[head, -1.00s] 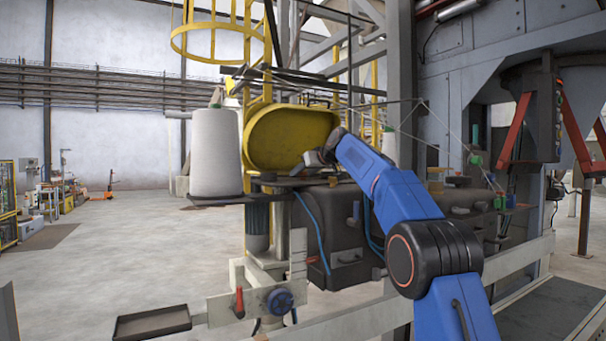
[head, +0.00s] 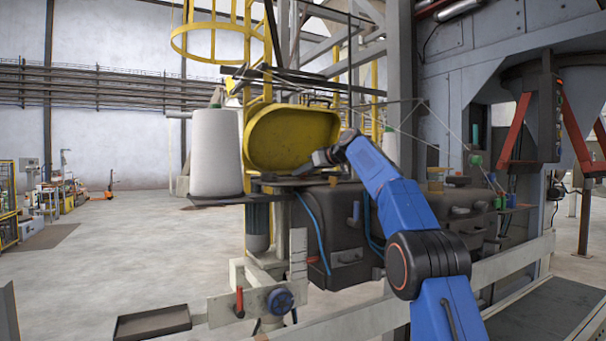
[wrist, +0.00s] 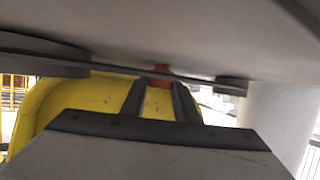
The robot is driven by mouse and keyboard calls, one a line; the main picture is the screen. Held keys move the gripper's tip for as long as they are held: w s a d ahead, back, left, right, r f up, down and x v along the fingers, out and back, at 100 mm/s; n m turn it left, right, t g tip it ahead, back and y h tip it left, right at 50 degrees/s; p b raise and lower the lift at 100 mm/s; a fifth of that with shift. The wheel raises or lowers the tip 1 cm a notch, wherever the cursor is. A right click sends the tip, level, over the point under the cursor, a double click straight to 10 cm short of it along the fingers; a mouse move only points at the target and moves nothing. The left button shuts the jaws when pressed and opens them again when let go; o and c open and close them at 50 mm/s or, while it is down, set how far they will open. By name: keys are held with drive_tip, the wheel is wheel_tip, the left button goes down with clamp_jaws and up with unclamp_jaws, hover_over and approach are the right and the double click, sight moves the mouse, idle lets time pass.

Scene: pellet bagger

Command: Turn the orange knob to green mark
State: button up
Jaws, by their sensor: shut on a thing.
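The orange knob (wrist: 162,69) shows in the wrist view as a small orange-red piece at the tips of my gripper (wrist: 161,85). The two dark fingers are shut on it, one on each side. It sits close under a broad grey surface. In the head view my gripper (head: 303,169) is in front of the lower part of the yellow oval housing, pointing left and slightly down. I cannot make out the knob there. The green mark cannot be made out in either view.
The yellow housing (head: 290,112) stands behind my gripper, with a white thread cone (head: 215,155) to its left. Dark machine boxes (head: 335,230) with blue hoses lie below. A blue handwheel (head: 280,300) and a red handle (head: 239,302) are at lower left.

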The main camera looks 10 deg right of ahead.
drive_tip(key=shift+w+n+g+y, duration=0.1)
drive_tip(key=shift+n+g+y, duration=0.5)
drive_tip(key=shift+n+y, duration=0.2)
drive_tip(key=o, duration=1.1)
drive_tip(key=shift+c, duration=0.2)
drive_tip(key=shift+d, duration=0.1)
drive_tip(key=v, duration=1.7)
drive_tip(key=shift+d+r, duration=0.1)
drive_tip(key=shift+d, duration=0.15)
